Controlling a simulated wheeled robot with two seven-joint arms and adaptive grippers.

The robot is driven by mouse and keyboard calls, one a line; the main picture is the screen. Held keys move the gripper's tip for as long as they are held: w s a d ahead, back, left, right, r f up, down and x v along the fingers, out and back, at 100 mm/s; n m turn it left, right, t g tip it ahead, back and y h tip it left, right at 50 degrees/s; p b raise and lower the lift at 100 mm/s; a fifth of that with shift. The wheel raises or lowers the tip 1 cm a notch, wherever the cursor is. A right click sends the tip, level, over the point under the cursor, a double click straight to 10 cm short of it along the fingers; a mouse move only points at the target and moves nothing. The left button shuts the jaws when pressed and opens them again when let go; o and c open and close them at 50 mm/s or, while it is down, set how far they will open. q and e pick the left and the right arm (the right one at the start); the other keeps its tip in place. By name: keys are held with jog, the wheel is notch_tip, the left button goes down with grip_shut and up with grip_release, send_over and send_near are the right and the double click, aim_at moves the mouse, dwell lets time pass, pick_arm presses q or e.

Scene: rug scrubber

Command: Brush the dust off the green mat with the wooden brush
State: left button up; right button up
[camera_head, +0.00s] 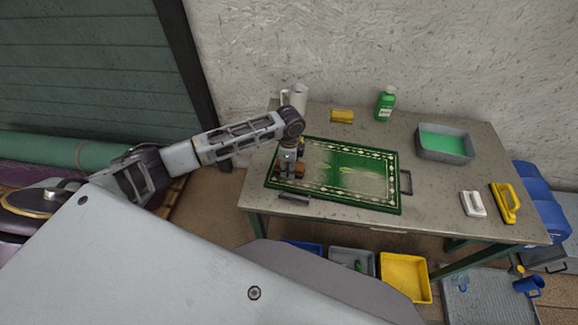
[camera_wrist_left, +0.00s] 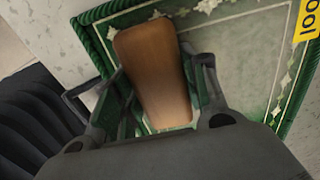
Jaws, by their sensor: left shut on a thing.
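The green mat (camera_head: 345,172) lies on the table, with a pale patterned border and dull pale patches on its middle. The wooden brush (camera_head: 290,170) is at the mat's left end, below my left gripper (camera_head: 289,160). In the left wrist view, the brown wooden brush (camera_wrist_left: 154,72) sits between the two fingers of my left gripper (camera_wrist_left: 165,95), which is shut on it. The brush is over the mat's border (camera_wrist_left: 95,35); its bristles are hidden, so I cannot tell whether they touch. My right gripper is not in view.
The table (camera_head: 450,190) also holds a green bottle (camera_head: 385,103), a yellow sponge (camera_head: 342,115), a grey tray of green liquid (camera_head: 446,143), a white brush (camera_head: 473,204) and a yellow-handled tool (camera_head: 504,203). A white jug (camera_head: 299,97) stands behind my left wrist. Bins (camera_head: 405,277) stand below.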

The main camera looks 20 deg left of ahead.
aim_at(301, 167)
pick_arm(q)
jog(key=shift+d, duration=0.15)
jog(key=shift+w+d+f+p, duration=0.1)
jog(key=shift+w+d+p, duration=0.15)
jog(key=shift+d, duration=0.75)
jog(key=shift+w+d+f+p, duration=0.1)
jog(key=shift+d+p, duration=0.1)
jog(key=shift+d, duration=0.75)
jog(key=shift+w+d+f, duration=0.1)
jog(key=shift+w+d, duration=0.1)
jog(key=shift+d, duration=0.85)
jog(key=shift+w+d+f, duration=0.1)
jog(key=shift+w+d, duration=0.05)
jog(key=shift+d, duration=0.85)
jog(key=shift+d, duration=0.15)
